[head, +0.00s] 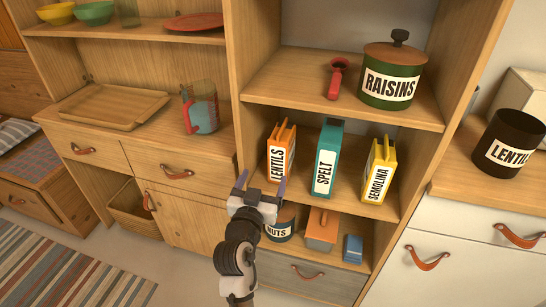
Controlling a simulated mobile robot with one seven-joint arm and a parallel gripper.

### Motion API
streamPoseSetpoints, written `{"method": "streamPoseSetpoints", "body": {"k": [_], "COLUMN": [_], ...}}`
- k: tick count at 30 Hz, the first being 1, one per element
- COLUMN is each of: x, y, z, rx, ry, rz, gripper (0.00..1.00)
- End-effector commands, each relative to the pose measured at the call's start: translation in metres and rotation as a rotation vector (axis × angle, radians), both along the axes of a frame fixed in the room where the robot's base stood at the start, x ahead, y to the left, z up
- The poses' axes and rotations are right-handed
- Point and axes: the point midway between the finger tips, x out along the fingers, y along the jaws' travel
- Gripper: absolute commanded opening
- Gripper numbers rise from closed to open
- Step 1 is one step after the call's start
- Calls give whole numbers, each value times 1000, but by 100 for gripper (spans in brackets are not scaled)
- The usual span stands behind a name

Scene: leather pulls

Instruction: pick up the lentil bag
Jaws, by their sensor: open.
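The lentil bag (281,152) is an orange packet with a white label reading LENTILS. It stands upright on the middle shelf of the open cupboard, leftmost of the packets there. My gripper (262,184) is open and empty, with its two purple fingers pointing up. In the picture it is just below and left of the bag; I cannot tell the exact gap in depth. The bag's front shows, with only its lower edge close to the right finger.
A teal SPELT packet (327,160) and a yellow SEMOLINA packet (379,172) stand to the right on the same shelf (350,195). The cupboard's left side panel (240,100) is close to the bag. A NUTS tin (280,226) sits below. A black tin labelled LENTIL (510,140) stands on the right counter.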

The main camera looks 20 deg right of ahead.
Motion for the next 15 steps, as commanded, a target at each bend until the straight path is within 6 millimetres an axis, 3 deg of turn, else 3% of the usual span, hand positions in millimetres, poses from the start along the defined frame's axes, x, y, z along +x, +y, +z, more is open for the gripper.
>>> {"method": "streamPoseSetpoints", "body": {"k": [5,15], "x": [-4,46], "y": [-17,-52], "z": [-9,-6], "rx": [5,6], "ry": [25,25], "rz": [-44,-46], "gripper": [80,80]}}
